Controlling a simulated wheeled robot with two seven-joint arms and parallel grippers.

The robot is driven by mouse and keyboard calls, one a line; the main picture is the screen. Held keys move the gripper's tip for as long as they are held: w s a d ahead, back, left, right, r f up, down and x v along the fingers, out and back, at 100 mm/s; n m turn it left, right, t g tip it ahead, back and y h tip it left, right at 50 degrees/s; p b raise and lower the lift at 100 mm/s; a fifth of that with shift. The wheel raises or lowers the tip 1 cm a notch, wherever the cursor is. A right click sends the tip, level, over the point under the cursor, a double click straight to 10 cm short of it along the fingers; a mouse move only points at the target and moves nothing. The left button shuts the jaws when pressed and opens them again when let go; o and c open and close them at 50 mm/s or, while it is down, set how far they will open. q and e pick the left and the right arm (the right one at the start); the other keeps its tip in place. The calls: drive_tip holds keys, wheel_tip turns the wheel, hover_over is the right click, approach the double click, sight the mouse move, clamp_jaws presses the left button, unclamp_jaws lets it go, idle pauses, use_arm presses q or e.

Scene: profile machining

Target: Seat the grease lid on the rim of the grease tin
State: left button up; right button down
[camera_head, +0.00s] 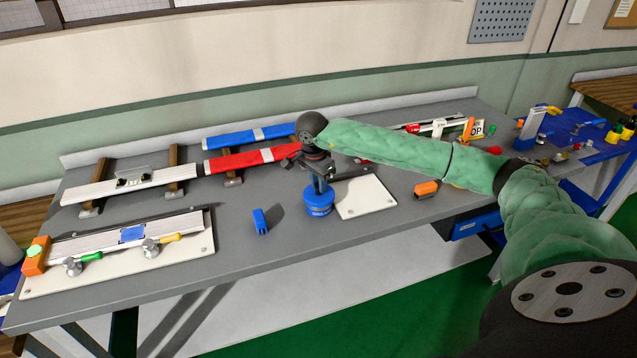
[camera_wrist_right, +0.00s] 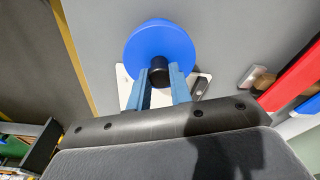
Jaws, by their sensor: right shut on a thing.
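The grease lid (camera_wrist_right: 158,38) is a round blue disc with a black knob (camera_wrist_right: 159,72). My right gripper (camera_wrist_right: 161,77) is shut on this knob, one blue finger on each side. In the head view the right gripper (camera_head: 319,184) points down over the blue grease tin (camera_head: 319,211), which stands on the grey bench. The lid is at the top of the tin; I cannot tell whether it rests on the rim or is slightly above it. In the wrist view the lid hides the tin. My left gripper is not in view.
A white plate (camera_head: 364,198) lies right beside the tin. A small blue block (camera_head: 260,221) is to the left and an orange block (camera_head: 427,189) to the right. A red-covered profile (camera_head: 250,159) lies behind. The bench (camera_head: 235,262) is clear in front.

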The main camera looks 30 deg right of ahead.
drive_tip(key=shift+b, duration=1.25)
idle(1.3)
drive_tip(key=shift+f+b, duration=0.8)
drive_tip(key=shift+f, duration=0.15)
idle(0.3)
drive_tip(key=c, duration=1.2)
unclamp_jaws()
drive_tip(key=shift+r, duration=0.1)
